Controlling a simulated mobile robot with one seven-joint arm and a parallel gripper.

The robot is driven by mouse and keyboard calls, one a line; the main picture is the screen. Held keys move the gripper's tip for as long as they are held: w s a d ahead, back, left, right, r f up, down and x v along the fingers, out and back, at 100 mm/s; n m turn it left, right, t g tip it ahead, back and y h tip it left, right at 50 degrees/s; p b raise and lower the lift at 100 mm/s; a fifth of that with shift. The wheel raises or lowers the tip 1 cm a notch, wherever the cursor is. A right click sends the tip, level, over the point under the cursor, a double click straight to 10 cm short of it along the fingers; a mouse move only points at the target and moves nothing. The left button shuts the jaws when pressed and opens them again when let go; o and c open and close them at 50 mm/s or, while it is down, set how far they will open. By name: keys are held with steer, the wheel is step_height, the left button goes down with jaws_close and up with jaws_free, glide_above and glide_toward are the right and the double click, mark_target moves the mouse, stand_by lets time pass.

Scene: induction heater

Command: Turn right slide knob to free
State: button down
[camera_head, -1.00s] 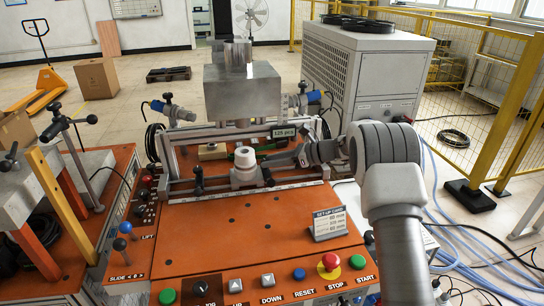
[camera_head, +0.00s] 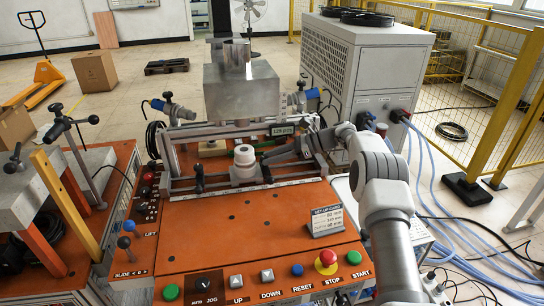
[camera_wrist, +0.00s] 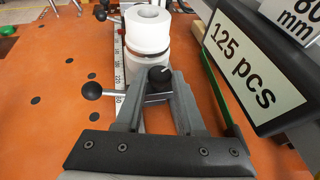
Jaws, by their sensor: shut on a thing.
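The right slide knob (camera_head: 268,175) is small and black, at the front of the clamp slide on the orange machine, right of the white roll. In the wrist view the black knob top (camera_wrist: 160,75) sits between my fingertips. My gripper (camera_head: 273,158) reaches in from the right, low over the slide. In the wrist view my gripper (camera_wrist: 158,82) is shut on the knob, one finger on each side. A metal rod with a black ball (camera_wrist: 91,90) sticks out to the left by the left finger. The knob's lower part is hidden.
The white roll (camera_wrist: 147,30) stands just beyond the knob. A "125 pcs" display (camera_wrist: 252,75) is close on the right. The left slide knob (camera_head: 199,178) stands left of the roll. The orange tabletop (camera_head: 240,235) in front is mostly clear, with a sign (camera_head: 327,221).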

stand_by(0.3)
steer(key=c, duration=0.8)
jaws_free()
steer(key=p+v, duration=0.5)
steer(key=v, duration=1.2)
steer(key=shift+d, duration=0.2)
